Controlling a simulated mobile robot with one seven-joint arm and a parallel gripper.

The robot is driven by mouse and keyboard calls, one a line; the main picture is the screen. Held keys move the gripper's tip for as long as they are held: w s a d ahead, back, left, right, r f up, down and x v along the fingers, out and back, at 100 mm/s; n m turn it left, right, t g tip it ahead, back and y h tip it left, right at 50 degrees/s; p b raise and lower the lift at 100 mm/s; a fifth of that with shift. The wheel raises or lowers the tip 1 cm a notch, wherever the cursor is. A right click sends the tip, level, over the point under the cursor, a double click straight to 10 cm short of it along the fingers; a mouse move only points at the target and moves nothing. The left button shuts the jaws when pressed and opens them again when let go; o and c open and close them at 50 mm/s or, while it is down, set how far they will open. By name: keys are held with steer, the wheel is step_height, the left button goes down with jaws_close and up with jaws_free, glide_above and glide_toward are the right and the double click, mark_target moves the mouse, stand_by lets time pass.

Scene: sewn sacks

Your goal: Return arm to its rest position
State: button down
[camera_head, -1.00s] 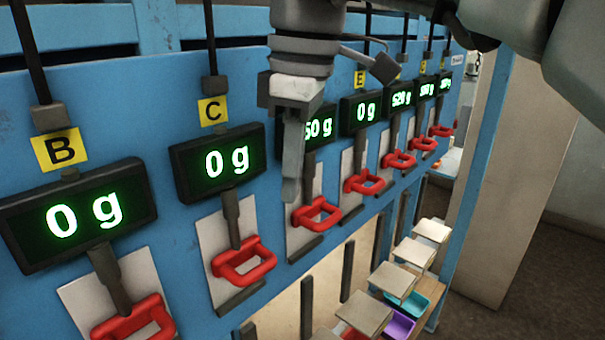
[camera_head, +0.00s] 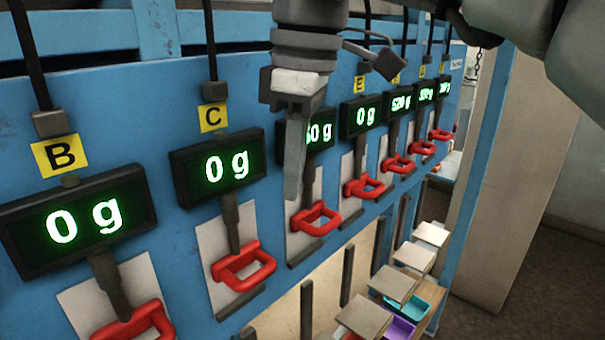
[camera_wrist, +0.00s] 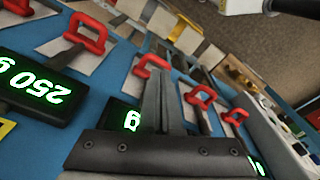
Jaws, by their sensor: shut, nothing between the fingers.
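My gripper (camera_head: 293,185) hangs pointing down in front of the blue panel (camera_head: 150,75), in the upper middle of the head view. Its fingers are together with nothing between them. It covers part of a display (camera_head: 322,132) whose visible digits end in "50 g". In the wrist view the closed fingers (camera_wrist: 160,85) point toward a row of red handles, with a red handle (camera_wrist: 150,65) just beyond the tips. I cannot tell whether the fingers touch anything; they appear apart from the handles.
Red handles (camera_head: 243,266) stick out below displays along the panel, with yellow labels B (camera_head: 60,154) and C (camera_head: 213,117). Pale square plates (camera_head: 398,284) and coloured bins, one purple (camera_head: 399,327), stand at lower right. Bare floor (camera_head: 545,275) lies right of the panel.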

steer(key=s+d+f+m+t, duration=0.2)
steer(key=s+d+f+m, duration=0.1)
steer(key=d+f+m, duration=0.4)
steer(key=s+d+f+m+t+h, duration=0.1)
steer(key=s+d+f+m+t, duration=0.2)
steer(key=d+f+m, duration=0.5)
step_height(320, 180, down, 4)
steer(key=shift+s+d+r, duration=0.15)
steer(key=shift+s+d, duration=0.4)
steer(key=shift+s, duration=0.15)
steer(key=shift+a, duration=0.15)
